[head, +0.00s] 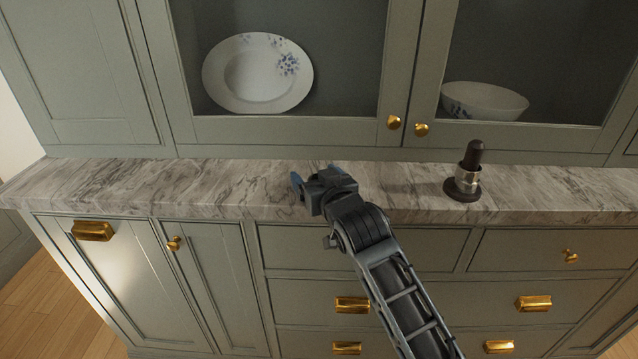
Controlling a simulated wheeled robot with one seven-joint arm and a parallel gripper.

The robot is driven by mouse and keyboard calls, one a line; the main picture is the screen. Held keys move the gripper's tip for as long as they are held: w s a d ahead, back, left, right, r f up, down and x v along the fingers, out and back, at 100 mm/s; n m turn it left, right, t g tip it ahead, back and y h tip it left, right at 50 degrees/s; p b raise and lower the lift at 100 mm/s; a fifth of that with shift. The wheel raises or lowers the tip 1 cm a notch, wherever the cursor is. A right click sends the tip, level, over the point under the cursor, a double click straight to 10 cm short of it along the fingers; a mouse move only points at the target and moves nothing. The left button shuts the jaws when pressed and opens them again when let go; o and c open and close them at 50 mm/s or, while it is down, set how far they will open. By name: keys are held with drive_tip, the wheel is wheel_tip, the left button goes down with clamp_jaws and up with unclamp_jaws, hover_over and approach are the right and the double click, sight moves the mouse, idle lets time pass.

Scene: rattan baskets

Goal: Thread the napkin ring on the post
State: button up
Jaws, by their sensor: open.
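A dark post (474,153) stands upright on a round dark base (462,193) on the counter, right of centre. A silvery napkin ring (467,181) is around the lower part of the post, low down near the base. The post's top sticks up out of the ring. My gripper (316,178) is over the counter's middle, well to the left of the post, apart from it. It is open, with blue fingertips, and I see nothing between them. My own wrist hides part of the counter behind it.
The marble counter (150,187) is narrow and clear on the left. Glass-fronted cabinets rise behind it, with a plate (258,73) and a bowl (485,101) inside. Brass knobs (394,122) stick out above the counter. Drawers with brass pulls (352,304) lie below its front edge.

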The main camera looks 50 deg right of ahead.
drive_tip(key=shift+c, duration=0.4)
drive_tip(key=c, duration=0.9)
